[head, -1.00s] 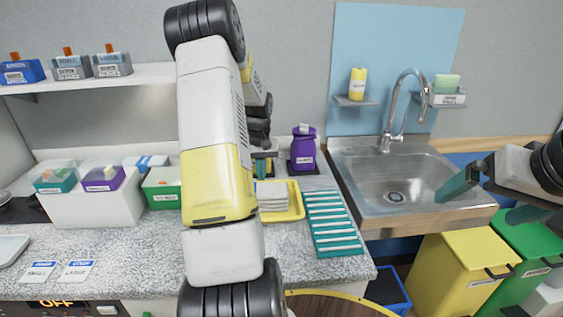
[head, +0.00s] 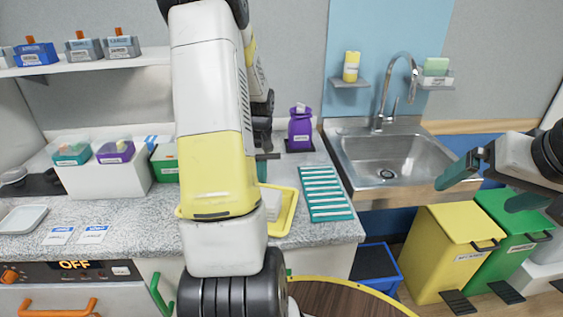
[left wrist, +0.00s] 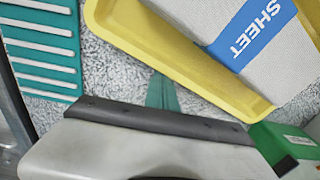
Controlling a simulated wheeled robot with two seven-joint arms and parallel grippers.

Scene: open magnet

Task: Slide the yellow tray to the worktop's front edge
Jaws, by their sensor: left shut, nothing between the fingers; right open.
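The yellow tray (head: 287,215) lies on the speckled worktop (head: 335,232), its near end close to the front edge. It carries a white stack (head: 271,203); the wrist view shows a blue label reading "SHEET" (left wrist: 255,30) on it. My left arm hides the tray's left part. My left gripper (head: 264,158) is behind the tray. In the left wrist view, its closed teal fingertips (left wrist: 160,92) are down beside the tray's yellow wall (left wrist: 175,65); I cannot tell if they touch it. My right gripper (head: 492,188) is open and empty, in front of the sink.
A teal ribbed rack (head: 326,193) lies right of the tray. A purple bottle (head: 300,128) stands behind it. A green box (head: 165,165) is left of my arm and shows in the wrist view (left wrist: 285,143). The sink (head: 390,160) is to the right.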

